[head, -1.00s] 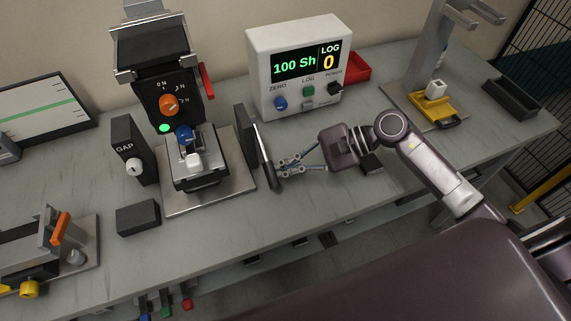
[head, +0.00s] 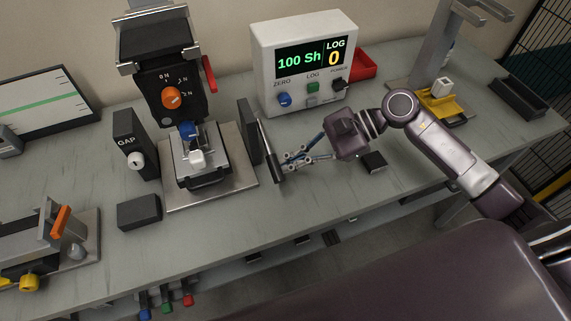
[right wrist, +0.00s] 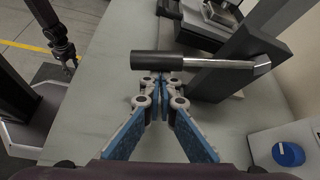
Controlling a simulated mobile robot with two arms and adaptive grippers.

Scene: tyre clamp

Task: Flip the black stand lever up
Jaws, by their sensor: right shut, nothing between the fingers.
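The black stand lever has a thin silver rod and a black cylindrical handle (head: 272,166). It is joined to the upright black stand block (head: 248,132) and slants down toward the table's front. In the right wrist view the handle (right wrist: 158,61) lies across, just beyond my fingertips. My right gripper (head: 286,163) is shut and empty, with its tips close beside the handle; I cannot tell whether they touch. In the right wrist view its fingertips (right wrist: 160,80) meet below the handle. What looks like my left gripper (right wrist: 65,52) hangs over the floor, too small to read.
The tester (head: 172,100) with its orange knob stands on a metal plate left of the lever. The white display box (head: 306,65) reads "100 Sh" and stands behind. A small black block (head: 374,162) lies under my right wrist. The tabletop in front of the lever is clear.

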